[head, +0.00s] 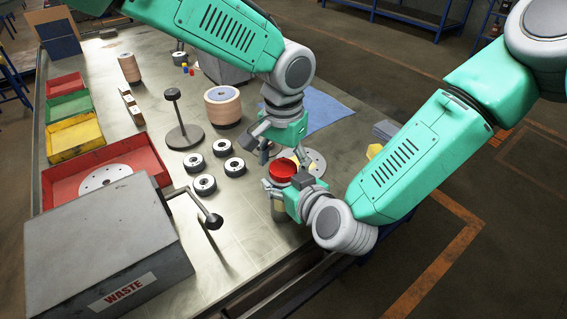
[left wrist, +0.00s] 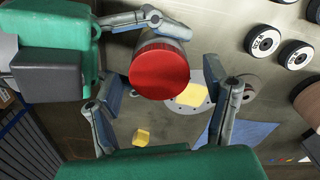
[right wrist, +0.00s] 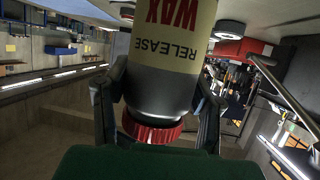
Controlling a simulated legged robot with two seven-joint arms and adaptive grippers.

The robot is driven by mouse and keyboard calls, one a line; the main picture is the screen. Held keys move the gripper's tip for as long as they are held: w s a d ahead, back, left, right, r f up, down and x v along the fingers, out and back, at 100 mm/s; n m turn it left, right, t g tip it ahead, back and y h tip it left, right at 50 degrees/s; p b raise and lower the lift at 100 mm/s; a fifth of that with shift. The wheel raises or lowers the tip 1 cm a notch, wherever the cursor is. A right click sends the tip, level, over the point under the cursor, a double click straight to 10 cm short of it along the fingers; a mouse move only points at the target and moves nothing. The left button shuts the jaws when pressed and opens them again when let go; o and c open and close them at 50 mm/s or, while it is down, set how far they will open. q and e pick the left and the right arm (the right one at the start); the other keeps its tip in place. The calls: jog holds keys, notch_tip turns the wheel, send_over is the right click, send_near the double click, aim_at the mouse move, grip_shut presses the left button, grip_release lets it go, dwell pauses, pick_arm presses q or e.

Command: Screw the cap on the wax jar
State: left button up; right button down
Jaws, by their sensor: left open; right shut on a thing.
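In the right wrist view the jar (right wrist: 168,50) appears upside down with "RELEASE WAX" lettering. The red cap (head: 282,169) sits at the jar's neck; its ribbed rim (right wrist: 152,130) shows in the right wrist view. I cannot tell how tight it is. My left gripper (head: 284,150) is open just beside and above the cap. In the left wrist view the cap's top (left wrist: 159,70) lies near its spread fingers.
A grey waste box (head: 105,245) with a lever stands front left. Red, green and yellow trays (head: 72,138) line the left edge. Several black-rimmed discs (head: 205,185) and a round-based stand (head: 185,137) are left of the jar. A blue cloth (head: 318,110) lies behind.

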aim_at(284, 166)
pick_arm(q)
notch_tip(284, 166, up, 12)
dwell(0.5)
pick_arm(e)
jog(key=c, duration=0.6)
grip_release()
pick_arm(q)
jog(key=shift+f, duration=0.1)
pick_arm(e)
jog(key=v, duration=1.2)
jog(key=shift+w+d, duration=0.1)
pick_arm(q)
jog(key=shift+w, duration=0.1)
pick_arm(e)
jog(key=shift+r, duration=0.1)
